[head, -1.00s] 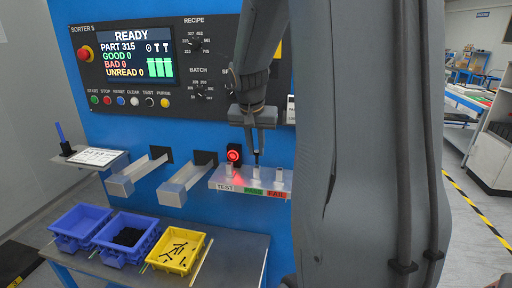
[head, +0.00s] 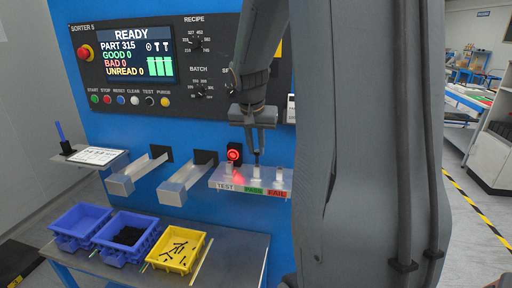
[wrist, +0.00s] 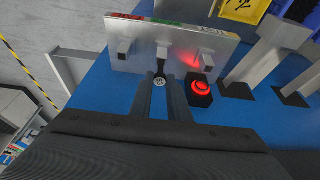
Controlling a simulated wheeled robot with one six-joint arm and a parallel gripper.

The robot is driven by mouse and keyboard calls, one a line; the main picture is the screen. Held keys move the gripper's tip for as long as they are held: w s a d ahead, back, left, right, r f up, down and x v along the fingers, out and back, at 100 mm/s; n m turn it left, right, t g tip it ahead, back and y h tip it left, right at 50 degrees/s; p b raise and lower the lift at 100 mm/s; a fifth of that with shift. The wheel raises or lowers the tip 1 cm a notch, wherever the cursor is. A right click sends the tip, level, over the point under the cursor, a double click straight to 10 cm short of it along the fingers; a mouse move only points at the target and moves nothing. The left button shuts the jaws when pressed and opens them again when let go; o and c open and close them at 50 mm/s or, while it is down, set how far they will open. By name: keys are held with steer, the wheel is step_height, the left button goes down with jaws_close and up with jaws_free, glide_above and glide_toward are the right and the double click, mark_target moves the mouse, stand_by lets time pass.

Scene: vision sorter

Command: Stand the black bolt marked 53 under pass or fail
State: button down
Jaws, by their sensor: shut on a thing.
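My gripper (head: 257,151) is shut on a black bolt (wrist: 160,82), whose round head faces the wrist camera between the two fingers. In the head view the bolt hangs upright over the middle white holder (head: 256,174), the one above the green PASS label (head: 253,190). I cannot tell whether its tip is inside the holder. The red FAIL label (head: 277,193) is to the right, under another holder (head: 279,175). The TEST label (head: 226,186) is to the left, with a red glow above it. The number on the bolt is not readable.
The red-lit round device (head: 233,153) sits on the panel just left of my gripper. Two metal chutes (head: 190,178) stick out farther left. Below, a yellow bin (head: 176,262) holds several dark bolts, beside blue bins (head: 104,233). The screen (head: 130,54) reads READY, PART 315.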

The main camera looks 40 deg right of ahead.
mark_target(257, 160)
steer(key=shift+f+b, duration=1.1)
steer(key=shift+f, duration=0.55)
steer(key=c, duration=1.2)
jaws_free()
steer(key=shift+r, duration=0.1)
step_height(257, 160, up, 8)
steer(key=p, duration=0.5)
steer(key=shift+p, duration=0.35)
